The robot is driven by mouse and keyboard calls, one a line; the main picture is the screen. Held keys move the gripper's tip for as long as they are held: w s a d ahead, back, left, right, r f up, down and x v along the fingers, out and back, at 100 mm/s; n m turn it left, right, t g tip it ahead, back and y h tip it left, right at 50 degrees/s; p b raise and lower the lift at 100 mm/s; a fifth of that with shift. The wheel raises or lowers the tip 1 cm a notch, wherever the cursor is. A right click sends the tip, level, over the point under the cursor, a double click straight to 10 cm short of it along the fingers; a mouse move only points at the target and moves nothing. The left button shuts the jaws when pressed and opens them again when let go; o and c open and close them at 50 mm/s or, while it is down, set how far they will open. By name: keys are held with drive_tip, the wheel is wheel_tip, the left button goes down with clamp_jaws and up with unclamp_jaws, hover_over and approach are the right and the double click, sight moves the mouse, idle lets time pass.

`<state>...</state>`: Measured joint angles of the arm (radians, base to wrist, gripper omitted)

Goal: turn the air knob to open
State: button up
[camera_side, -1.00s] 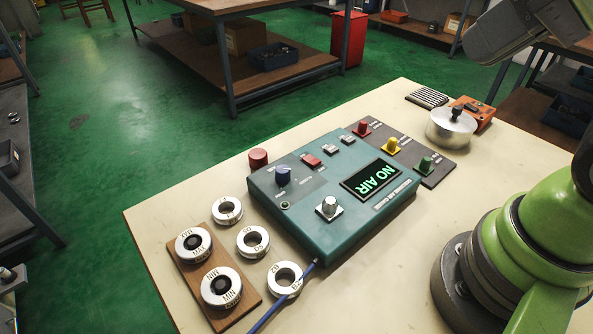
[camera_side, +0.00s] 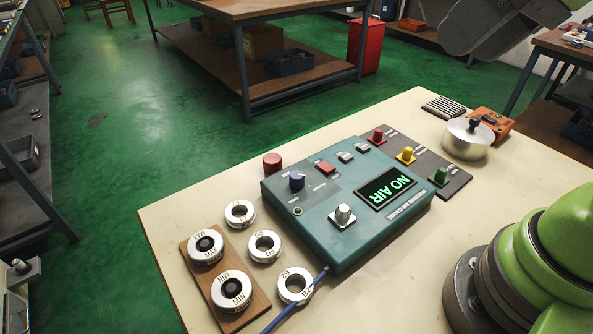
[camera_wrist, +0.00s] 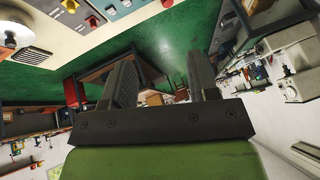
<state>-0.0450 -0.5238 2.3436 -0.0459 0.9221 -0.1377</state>
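The labels are too small to tell which is the air knob. My gripper (camera_wrist: 165,72) has its two fingers apart with nothing between them in the wrist view. It is away from the console and touches no knob.
Several metal rings lie left of the console, two of them on a wooden board (camera_side: 190,262). A metal pot (camera_side: 468,140), an orange box (camera_side: 493,121) and a red button (camera_side: 272,163) stand near.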

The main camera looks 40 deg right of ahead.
drive_tip(key=w+a+f+n+g, duration=0.1)
drive_tip(key=w+a+f+n, duration=0.15)
drive_tip(key=w, duration=0.25)
drive_tip(key=w+a+f+n+g, duration=0.1)
drive_tip(key=w+f+n+g, duration=0.1)
drive_tip(key=w+n, duration=0.3)
drive_tip(key=n+g+h, duration=0.2)
drive_tip(key=n+g, duration=0.1)
drive_tip(key=n, duration=0.3)
approach(297, 174)
drive_tip(key=shift+s+a+f, duration=0.15)
drive_tip(key=shift+m, duration=0.25)
wheel_tip(297, 174, down, 9)
drive_tip(key=shift+f, duration=0.1)
drive_tip(key=c, duration=0.9)
